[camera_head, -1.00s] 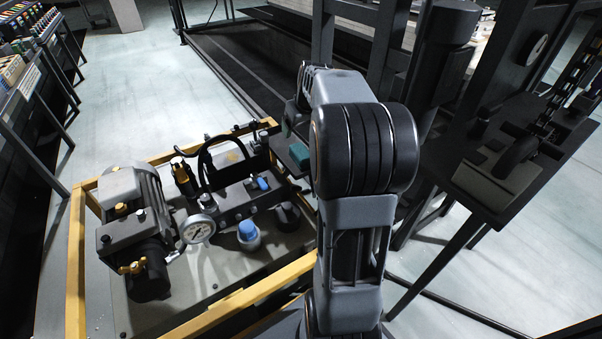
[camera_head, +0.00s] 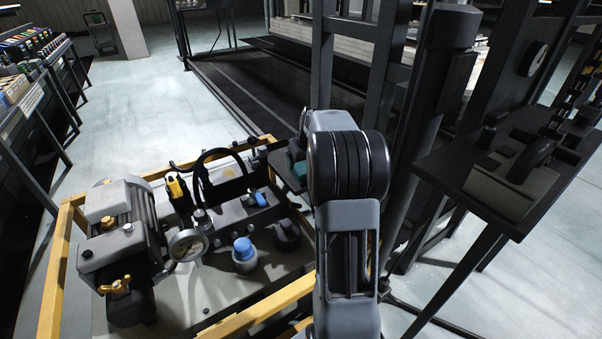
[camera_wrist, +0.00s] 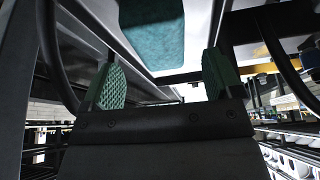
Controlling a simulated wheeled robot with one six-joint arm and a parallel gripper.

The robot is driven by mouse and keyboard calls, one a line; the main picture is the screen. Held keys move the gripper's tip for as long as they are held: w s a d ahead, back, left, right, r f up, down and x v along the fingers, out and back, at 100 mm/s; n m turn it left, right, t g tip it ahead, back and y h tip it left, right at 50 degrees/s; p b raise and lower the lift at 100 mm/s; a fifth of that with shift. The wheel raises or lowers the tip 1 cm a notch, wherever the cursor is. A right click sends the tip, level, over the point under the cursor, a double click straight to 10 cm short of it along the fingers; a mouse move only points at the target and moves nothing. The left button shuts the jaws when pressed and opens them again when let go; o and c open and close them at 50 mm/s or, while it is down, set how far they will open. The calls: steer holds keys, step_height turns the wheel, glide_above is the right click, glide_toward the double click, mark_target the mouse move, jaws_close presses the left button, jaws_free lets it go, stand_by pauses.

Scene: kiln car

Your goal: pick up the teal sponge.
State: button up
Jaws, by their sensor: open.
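The teal sponge (camera_wrist: 152,32) shows large at the top of the wrist view, with its top edge cut off by the frame. In the head view a small teal patch of it (camera_head: 300,169) shows just left of my arm, on a small dark shelf; my arm hides the rest. My gripper (camera_wrist: 162,80) is open in the wrist view, its two green ribbed pads wide apart and nothing between them. The sponge lies beyond the fingertips, roughly in line with the gap. In the head view the gripper is mostly hidden behind my arm.
A pump unit with a pressure gauge (camera_head: 187,245) and blue-capped part (camera_head: 244,250) stands left of my arm inside a yellow frame (camera_head: 57,260). Dark posts (camera_head: 388,80) rise close behind and right of the arm. A control box (camera_head: 510,180) stands at right. Open floor lies at upper left.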

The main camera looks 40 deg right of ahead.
mark_target(301, 166)
steer(key=shift+b+x, duration=1.15)
steer(key=shift+x, duration=1.3)
steer(key=shift+f, duration=0.2)
steer(key=c, duration=1)
